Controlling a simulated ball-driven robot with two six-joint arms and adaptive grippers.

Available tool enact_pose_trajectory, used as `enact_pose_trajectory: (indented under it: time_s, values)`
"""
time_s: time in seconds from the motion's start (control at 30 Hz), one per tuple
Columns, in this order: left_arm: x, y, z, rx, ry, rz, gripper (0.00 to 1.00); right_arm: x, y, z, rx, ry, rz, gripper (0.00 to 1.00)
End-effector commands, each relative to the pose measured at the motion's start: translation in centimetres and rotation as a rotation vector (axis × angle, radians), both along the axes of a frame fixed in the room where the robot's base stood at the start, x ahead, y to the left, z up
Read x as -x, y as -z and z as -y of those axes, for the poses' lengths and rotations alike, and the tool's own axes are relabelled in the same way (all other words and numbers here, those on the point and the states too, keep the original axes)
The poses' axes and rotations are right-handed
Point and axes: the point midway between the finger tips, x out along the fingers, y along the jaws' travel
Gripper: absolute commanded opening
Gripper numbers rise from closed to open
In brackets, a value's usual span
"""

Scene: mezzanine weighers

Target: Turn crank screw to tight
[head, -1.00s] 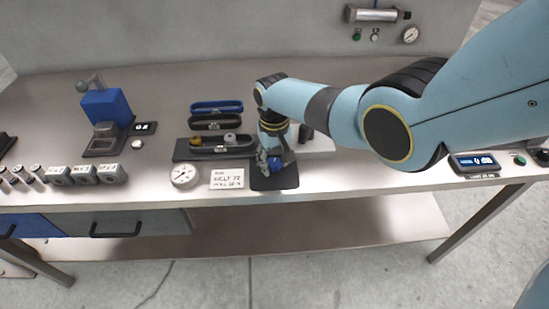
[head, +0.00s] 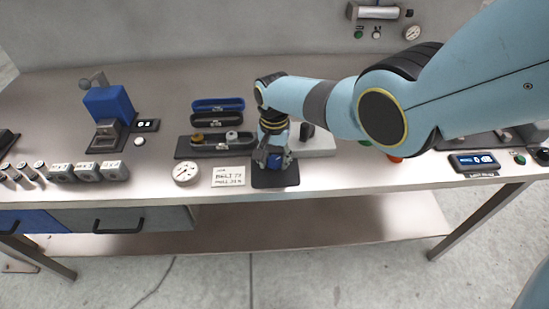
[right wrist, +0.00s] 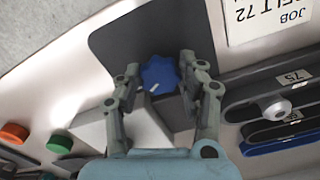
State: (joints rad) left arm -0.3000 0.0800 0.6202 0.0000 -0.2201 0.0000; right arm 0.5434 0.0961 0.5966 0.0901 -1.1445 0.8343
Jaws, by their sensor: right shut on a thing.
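The crank screw shows as a blue lobed knob (head: 276,161) on a dark mat (head: 262,181) near the front edge of the bench. In the right wrist view the knob (right wrist: 160,74) has a short white mark and sits between the two fingers, over a grey block. My right gripper (head: 272,157) reaches down over the knob from above and is shut on it. The same gripper (right wrist: 161,80) hides part of the knob's sides. My left gripper is not in view.
A dial gauge (head: 186,172) and a job card (head: 229,177) lie left of the mat. Behind stand a dark tray (head: 217,148) with two small knobs and a blue tray (head: 217,104). A digital display (head: 474,162) is at the right.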

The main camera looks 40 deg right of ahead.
Motion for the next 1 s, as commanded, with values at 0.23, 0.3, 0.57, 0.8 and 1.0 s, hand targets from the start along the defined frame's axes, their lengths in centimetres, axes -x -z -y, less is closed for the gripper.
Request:
enact_pose_trajectory:
  time_s: [0.23, 0.3, 0.57, 0.8, 1.0]
  values:
    - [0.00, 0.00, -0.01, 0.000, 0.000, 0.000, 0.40, 0.00, 0.01, -0.03, 0.000, 0.020, 0.000, 0.08]
    - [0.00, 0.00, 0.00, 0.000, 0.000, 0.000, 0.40, 0.00, 0.01, -0.03, 0.000, 0.021, 0.000, 0.08]
    - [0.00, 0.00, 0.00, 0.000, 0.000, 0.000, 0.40, 0.00, 0.01, -0.04, -0.001, 0.020, -0.001, 0.46]
    - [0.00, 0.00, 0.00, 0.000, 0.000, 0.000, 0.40, 0.00, 0.01, -0.03, 0.000, 0.019, 0.000, 0.63]
    - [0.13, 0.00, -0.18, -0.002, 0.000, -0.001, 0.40, -0.03, -0.10, -0.01, -0.001, 0.018, 0.001, 0.63]
